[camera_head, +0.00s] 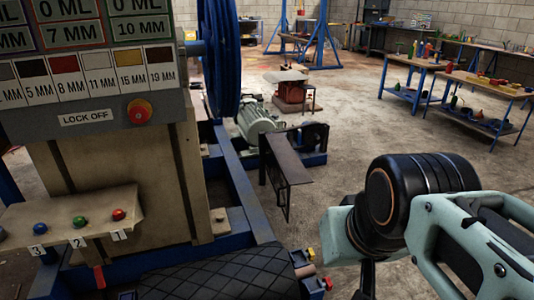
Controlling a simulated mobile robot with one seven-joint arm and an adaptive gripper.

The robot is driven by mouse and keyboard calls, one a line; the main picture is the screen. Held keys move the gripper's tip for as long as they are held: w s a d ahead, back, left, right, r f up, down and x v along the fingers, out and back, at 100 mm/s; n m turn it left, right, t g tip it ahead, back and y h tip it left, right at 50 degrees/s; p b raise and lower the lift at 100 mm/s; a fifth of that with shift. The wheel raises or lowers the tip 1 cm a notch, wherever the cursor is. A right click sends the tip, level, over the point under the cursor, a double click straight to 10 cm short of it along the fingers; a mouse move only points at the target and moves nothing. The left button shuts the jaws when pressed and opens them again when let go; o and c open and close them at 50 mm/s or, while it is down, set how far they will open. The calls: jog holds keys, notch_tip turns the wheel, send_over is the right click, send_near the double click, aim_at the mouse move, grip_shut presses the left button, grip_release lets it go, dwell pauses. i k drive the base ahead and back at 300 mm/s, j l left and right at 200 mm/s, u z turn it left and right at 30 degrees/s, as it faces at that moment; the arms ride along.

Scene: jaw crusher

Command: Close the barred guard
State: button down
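A dark metal guard-like frame (287,163) stands out over the floor beside the crusher's motor, near the middle of the view. Its flat top runs toward me and a narrow part hangs down at its near end. I cannot make out bars on it, so I cannot tell for sure that it is the barred guard. My arm fills the lower right, to the right of this frame and apart from it in the picture. My gripper's fingers do not show.
The crusher's beige body (115,180) with a red lock-off button (139,112) stands at left. A blue flywheel (222,60) and grey-green motor (257,120) are behind. Blue-legged workbenches (410,64) stand back right; open concrete floor lies between.

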aim_at(295, 172)
jog(key=i+l, duration=0.1)
jog(key=l, duration=0.65)
jog(key=i+l+u, duration=0.15)
jog(key=l, duration=0.55)
jog(key=i+l+u, duration=0.1)
jog(key=l, duration=0.4)
jog(key=i+l+u, duration=0.1)
jog(key=l, duration=0.4)
jog(key=i+l+u, duration=0.1)
jog(key=l, duration=0.4)
jog(key=i+l+u, duration=0.1)
jog(key=i+l, duration=0.15)
jog(key=i+l+u, duration=0.15)
jog(key=l, duration=0.3)
jog(key=i+l+u, duration=0.15)
jog(key=i, duration=0.3)
jog(key=i+l+u, duration=0.15)
jog(key=i, duration=0.35)
jog(key=l, duration=0.1)
